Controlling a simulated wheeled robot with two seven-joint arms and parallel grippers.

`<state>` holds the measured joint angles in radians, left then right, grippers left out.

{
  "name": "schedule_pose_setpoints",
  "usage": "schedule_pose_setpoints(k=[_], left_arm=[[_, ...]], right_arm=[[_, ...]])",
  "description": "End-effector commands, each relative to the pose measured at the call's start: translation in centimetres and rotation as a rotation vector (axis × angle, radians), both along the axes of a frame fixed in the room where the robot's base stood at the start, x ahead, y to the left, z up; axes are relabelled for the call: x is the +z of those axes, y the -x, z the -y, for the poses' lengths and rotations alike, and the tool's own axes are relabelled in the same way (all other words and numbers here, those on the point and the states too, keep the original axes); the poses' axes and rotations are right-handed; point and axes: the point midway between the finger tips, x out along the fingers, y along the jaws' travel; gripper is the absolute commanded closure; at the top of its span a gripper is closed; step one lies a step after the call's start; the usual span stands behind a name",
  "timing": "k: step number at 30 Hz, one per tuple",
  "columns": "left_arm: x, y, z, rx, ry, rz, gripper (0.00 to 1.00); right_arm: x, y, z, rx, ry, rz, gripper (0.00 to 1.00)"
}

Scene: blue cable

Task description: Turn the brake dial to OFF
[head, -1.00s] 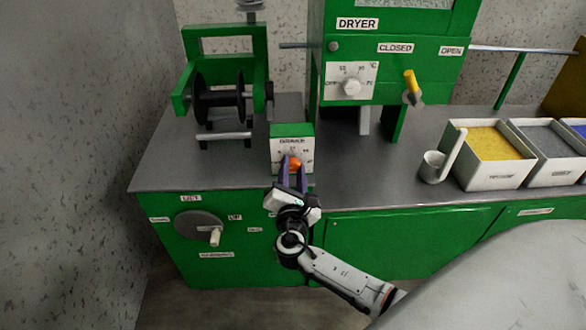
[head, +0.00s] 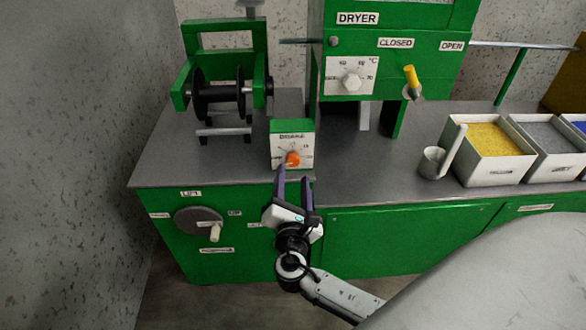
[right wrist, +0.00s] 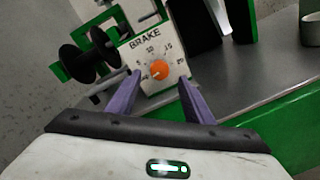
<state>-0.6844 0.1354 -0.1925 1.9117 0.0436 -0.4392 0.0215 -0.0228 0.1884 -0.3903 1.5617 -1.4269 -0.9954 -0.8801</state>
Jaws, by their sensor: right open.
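The brake dial is an orange knob (head: 292,159) on the white front of a small green-topped brake box (head: 293,130). In the right wrist view the knob (right wrist: 158,70) sits below the word BRAKE, with a scale marked 5, 10, 15 and 20 around it. A pale mark on the knob seems to point to the lower left; I cannot read the setting there. My right gripper (head: 293,177) is open and empty just in front of the box. Its purple fingers (right wrist: 158,103) are apart, short of the knob and not touching it. My left gripper is not in view.
The box stands at the front edge of the grey counter (head: 370,175). A black spool (head: 218,92) stands behind left, the green dryer (head: 390,45) behind right. A white cup (head: 432,164) and bins of granules (head: 490,160) are at right. A lift crank (head: 200,222) is below left.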

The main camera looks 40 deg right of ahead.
Motion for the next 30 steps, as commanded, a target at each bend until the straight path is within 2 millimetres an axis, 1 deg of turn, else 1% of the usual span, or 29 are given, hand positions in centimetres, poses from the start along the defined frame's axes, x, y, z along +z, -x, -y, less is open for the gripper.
schedule_pose_setpoints(k=[1,3,6,9,26,28,29,30], left_arm=[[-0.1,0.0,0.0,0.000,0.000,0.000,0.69],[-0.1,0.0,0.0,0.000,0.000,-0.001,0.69],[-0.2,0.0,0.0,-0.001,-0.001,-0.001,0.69],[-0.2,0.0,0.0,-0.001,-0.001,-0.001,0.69],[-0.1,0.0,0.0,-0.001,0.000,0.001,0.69],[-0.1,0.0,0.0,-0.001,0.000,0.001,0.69],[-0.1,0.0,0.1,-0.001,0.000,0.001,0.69],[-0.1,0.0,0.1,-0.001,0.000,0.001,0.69]], right_arm=[[-0.2,0.9,-0.7,0.002,-0.001,-0.002,0.53],[0.0,1.9,-1.3,0.000,-0.001,-0.002,0.53],[0.0,2.9,-2.1,0.000,-0.001,-0.002,0.53],[0.1,3.5,-2.5,0.000,0.000,0.000,0.53],[0.1,3.7,-2.6,0.000,0.001,-0.001,0.53],[-0.2,3.8,-2.6,0.001,-0.015,-0.005,0.53],[-0.6,4.0,-2.6,0.002,-0.034,-0.010,0.53],[-1.5,4.3,-2.7,0.005,-0.077,-0.019,0.53]])
